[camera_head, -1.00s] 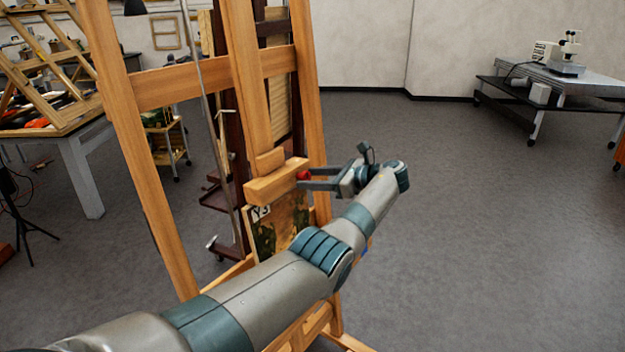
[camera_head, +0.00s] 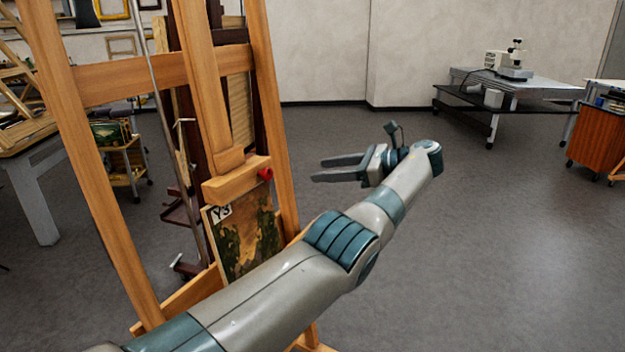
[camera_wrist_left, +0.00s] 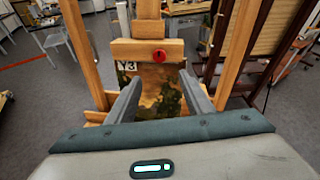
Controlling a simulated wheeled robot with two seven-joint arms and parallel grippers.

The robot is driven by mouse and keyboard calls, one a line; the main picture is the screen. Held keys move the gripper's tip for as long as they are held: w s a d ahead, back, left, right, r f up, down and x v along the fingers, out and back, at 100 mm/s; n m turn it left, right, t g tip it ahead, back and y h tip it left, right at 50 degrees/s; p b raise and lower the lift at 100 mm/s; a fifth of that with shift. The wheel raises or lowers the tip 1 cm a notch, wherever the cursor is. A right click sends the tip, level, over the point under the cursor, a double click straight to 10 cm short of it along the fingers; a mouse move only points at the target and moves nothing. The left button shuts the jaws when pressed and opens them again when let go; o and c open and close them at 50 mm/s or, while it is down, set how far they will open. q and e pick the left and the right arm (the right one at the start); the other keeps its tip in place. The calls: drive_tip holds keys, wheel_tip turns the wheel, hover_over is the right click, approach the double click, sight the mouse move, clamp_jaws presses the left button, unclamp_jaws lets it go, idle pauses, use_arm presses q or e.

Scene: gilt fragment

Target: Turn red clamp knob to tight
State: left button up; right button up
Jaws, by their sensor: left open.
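The red clamp knob (camera_head: 265,173) sits on the right part of the wooden clamp block (camera_head: 236,182) of an easel. In the left wrist view the knob (camera_wrist_left: 159,56) shows face-on, with a dark mark on it. A painting (camera_head: 245,238) labelled Y3 stands below the block. My left gripper (camera_head: 316,170) is open and empty, to the right of the knob and apart from it. In the left wrist view its two fingers (camera_wrist_left: 160,84) point toward the easel, with the knob beyond and between them. My right gripper is not in view.
The easel's wooden posts (camera_head: 272,110) rise on both sides of the block. A dark easel (camera_wrist_left: 246,48) stands behind. A table with a microscope (camera_head: 515,65) is at the back right, and an orange-brown cabinet (camera_head: 600,140) is at the right edge. The floor on the right is clear.

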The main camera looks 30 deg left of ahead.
use_arm(q)
drive_tip(key=shift+d+r, duration=0.15)
drive_tip(key=shift+d, duration=0.45)
